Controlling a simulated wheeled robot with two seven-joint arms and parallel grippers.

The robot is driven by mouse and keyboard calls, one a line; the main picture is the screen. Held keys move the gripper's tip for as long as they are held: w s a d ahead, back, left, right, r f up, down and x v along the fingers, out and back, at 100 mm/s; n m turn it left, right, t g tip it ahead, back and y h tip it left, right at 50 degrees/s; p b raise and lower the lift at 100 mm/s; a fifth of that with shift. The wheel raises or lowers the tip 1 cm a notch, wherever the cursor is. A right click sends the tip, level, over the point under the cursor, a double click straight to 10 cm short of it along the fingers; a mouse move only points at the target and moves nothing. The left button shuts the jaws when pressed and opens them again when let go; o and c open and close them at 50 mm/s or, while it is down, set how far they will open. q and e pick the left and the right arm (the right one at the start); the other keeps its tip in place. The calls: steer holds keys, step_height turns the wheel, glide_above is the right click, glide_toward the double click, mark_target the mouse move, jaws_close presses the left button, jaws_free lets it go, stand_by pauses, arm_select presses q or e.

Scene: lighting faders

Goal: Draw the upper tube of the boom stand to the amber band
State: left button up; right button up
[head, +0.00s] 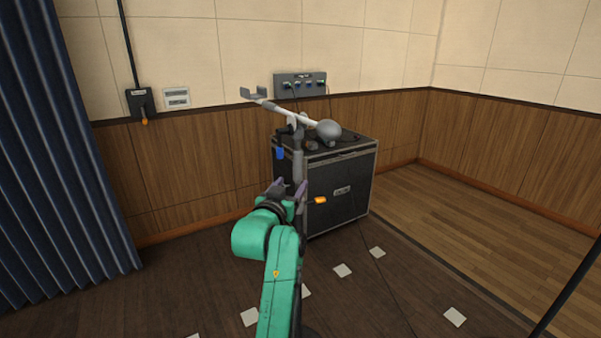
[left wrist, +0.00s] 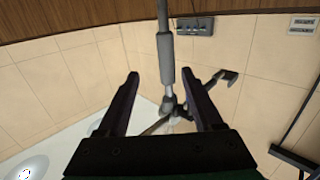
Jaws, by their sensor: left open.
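The boom stand's grey upright tube (head: 298,168) stands in front of a black road case in the head view. A pale boom (head: 290,112) slants across its top, with a fork-shaped end at left and a grey rounded head at right. A blue knob (head: 280,153) and an orange knob (head: 320,200) sit beside the tube. I cannot make out an amber band. My left gripper (head: 288,187) is open at the tube. In the left wrist view the tube (left wrist: 167,62) shows between the two spread fingers, apart from both; its depth between them is unclear.
The black case (head: 340,190) stands close behind the stand, against the wood-panelled wall. A socket panel (head: 300,85) is above it. A blue curtain (head: 70,150) hangs at left. Pale square marks (head: 342,270) dot the dark floor. The floor at right is open.

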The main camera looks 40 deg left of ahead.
mark_target(301, 159)
arm_select(q)
steer(key=x, duration=0.4)
steer(key=r+p+x, duration=0.1)
steer(key=x, duration=0.4)
steer(key=a+r+p+x, duration=0.1)
steer(key=x, duration=0.3)
steer(key=shift+w+a, duration=0.1)
steer(key=shift+a, duration=0.15)
jaws_close()
stand_by(0.8)
